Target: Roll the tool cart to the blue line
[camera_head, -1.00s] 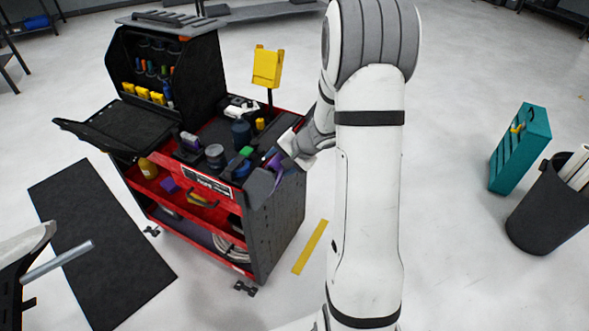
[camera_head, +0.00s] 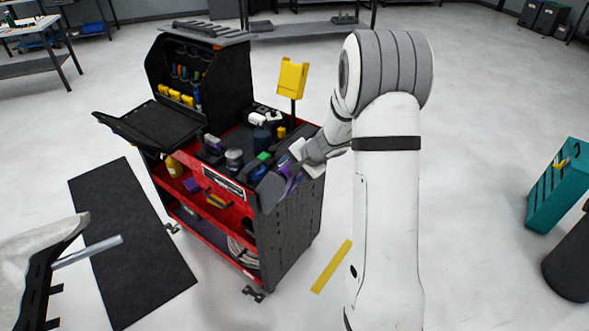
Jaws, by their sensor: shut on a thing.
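The tool cart (camera_head: 290,235) stands upright on the floor left of centre. It is red and black, with open shelves and a raised tool panel at its back. My gripper (camera_head: 293,172) is at the near right corner of the cart's top and is shut on the cart there. The fingertips are partly hidden among dark and purple items, so the exact part held is unclear. A yellow stripe (camera_head: 332,266) lies on the floor just right of the cart. No blue line shows in this view.
A black mat (camera_head: 130,250) lies on the floor left of the cart. A teal cabinet (camera_head: 556,187) and a dark bin (camera_head: 569,260) stand at the right. A grey bench (camera_head: 305,28) stands behind. A table (camera_head: 30,30) is at the back left.

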